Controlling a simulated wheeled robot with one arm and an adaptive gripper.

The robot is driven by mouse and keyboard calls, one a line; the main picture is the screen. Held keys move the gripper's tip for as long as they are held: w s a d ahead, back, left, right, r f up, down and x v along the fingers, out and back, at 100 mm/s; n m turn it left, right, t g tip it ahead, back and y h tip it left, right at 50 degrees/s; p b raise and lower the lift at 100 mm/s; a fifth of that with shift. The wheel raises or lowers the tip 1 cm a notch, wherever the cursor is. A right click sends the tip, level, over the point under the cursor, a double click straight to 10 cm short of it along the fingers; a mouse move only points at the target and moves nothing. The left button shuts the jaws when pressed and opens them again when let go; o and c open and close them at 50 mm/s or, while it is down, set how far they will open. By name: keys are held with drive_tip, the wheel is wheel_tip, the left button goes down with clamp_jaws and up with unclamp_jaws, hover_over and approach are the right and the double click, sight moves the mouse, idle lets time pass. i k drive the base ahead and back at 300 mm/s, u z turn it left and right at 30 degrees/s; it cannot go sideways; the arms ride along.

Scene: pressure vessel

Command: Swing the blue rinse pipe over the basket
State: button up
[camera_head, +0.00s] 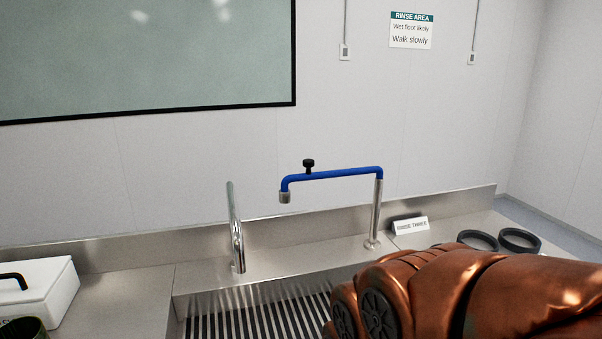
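The blue rinse pipe (335,174) runs roughly level above the back of the sink counter. Its right end sits on an upright metal post (376,213). Its left end bends down to a short grey nozzle (285,197), and a black knob (308,165) stands on top near that end. I cannot make out a basket; a slatted metal surface (262,318) shows below the pipe at the bottom edge, partly cut off. My gripper is not in view. My copper-coloured arm fills the lower right and hides part of the sink area.
A chrome spout (236,235) stands left of the pipe. A "RINSE THREE" sign (410,226) and black rings (519,240) are on the right counter. A white box (52,291) with a black handle is at lower left. Free space surrounds the pipe's nozzle.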

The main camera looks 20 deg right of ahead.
sight(284, 193)
drive_tip(key=u, duration=1.35)
drive_tip(key=k, duration=0.7)
drive_tip(key=z, duration=0.65)
